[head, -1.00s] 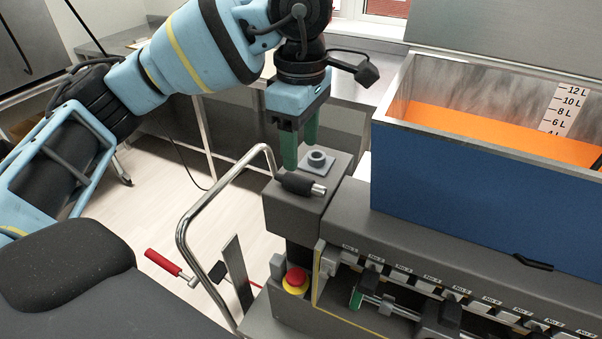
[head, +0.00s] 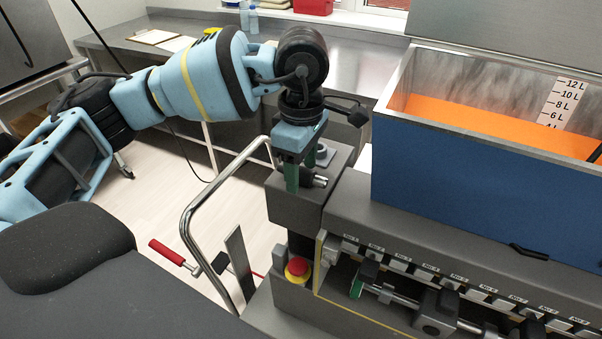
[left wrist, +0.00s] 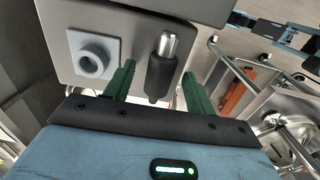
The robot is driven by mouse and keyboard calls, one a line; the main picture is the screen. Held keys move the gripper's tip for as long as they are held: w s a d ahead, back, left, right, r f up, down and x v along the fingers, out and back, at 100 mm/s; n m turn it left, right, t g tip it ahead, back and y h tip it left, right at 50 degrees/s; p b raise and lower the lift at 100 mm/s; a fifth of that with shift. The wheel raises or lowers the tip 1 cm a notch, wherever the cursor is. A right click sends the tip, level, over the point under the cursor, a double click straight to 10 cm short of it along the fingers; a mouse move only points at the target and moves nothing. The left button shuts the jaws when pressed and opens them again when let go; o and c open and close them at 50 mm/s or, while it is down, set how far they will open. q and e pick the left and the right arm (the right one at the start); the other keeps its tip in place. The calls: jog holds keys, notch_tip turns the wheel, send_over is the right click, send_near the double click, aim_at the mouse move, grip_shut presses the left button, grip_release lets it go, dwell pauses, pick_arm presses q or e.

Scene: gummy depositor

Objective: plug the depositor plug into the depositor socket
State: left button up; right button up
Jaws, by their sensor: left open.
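The depositor plug (left wrist: 163,75) is a black cylinder with a silver tip, lying on top of the grey box at the machine's end. In the head view, its silver tip (head: 320,181) shows beside my gripper, and the rest is mostly hidden. The depositor socket (left wrist: 92,55) is a grey ring on a square plate on the same box; it also shows in the head view (head: 323,154). My left gripper (head: 299,172) is open over the box. In the left wrist view, its green fingers (left wrist: 156,88) stand on either side of the plug's black body, with gaps visible. My right gripper is not in view.
The blue hopper (head: 480,180) with orange filling stands to the right. A bent chrome handle (head: 190,220) rises left of the box. A red emergency button (head: 298,267) sits below the box. A steel bench (head: 120,45) runs along the back.

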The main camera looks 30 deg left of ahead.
pick_arm(q)
jog(key=shift+f, duration=0.1)
jog(key=c, duration=1.1)
jog(key=shift+o, duration=0.2)
